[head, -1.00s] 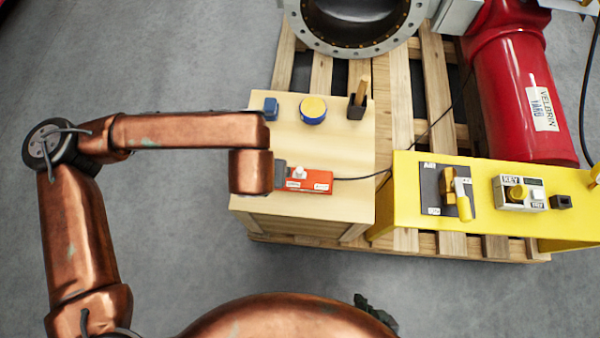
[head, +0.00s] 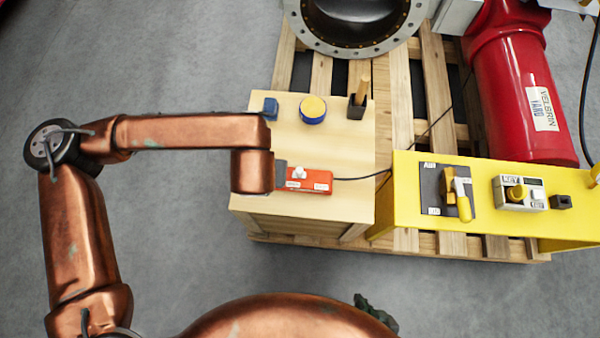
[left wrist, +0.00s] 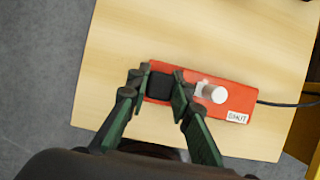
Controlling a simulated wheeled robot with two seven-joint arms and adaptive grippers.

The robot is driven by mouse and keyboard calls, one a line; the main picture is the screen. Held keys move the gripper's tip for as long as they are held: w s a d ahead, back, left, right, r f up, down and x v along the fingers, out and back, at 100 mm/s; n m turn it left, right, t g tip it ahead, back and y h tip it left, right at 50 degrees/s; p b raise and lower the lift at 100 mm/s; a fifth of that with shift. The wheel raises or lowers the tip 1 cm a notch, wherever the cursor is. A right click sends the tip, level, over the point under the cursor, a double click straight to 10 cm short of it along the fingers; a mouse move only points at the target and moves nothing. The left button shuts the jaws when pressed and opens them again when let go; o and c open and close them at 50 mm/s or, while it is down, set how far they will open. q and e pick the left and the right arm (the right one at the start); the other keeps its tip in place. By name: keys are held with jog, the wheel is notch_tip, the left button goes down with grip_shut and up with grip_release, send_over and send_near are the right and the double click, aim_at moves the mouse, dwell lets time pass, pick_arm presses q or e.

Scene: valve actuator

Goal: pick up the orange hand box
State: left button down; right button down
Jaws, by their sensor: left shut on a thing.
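The orange hand box (head: 309,181) lies at the front of the light wooden crate top, with a white knob, white labels and a black cable at its right end. It also shows in the left wrist view (left wrist: 240,98), where a label reads SHUT. My left gripper (left wrist: 157,80) has its green fingers on either side of the dark block at the box's left end. In the head view my arm mostly hides that gripper. I cannot tell any gap under the box. A dark green piece of my right gripper (head: 375,312) shows at the bottom; its fingers are unclear.
The wooden crate (head: 345,150) also carries a blue block (head: 271,107), a round yellow-topped blue item (head: 313,109) and a wooden-handled tool (head: 359,98). A yellow bench (head: 405,205) with switches stands to the right. The cable runs toward it. A red cylinder (head: 515,100) lies behind.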

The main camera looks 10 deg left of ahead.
pick_arm(q)
jog(key=shift+r, duration=0.1)
dwell(0.6)
notch_tip(320, 180, up, 9)
jog(key=shift+f, duration=4.2)
jog(key=shift+f, duration=0.35)
jog(key=shift+f, duration=0.15)
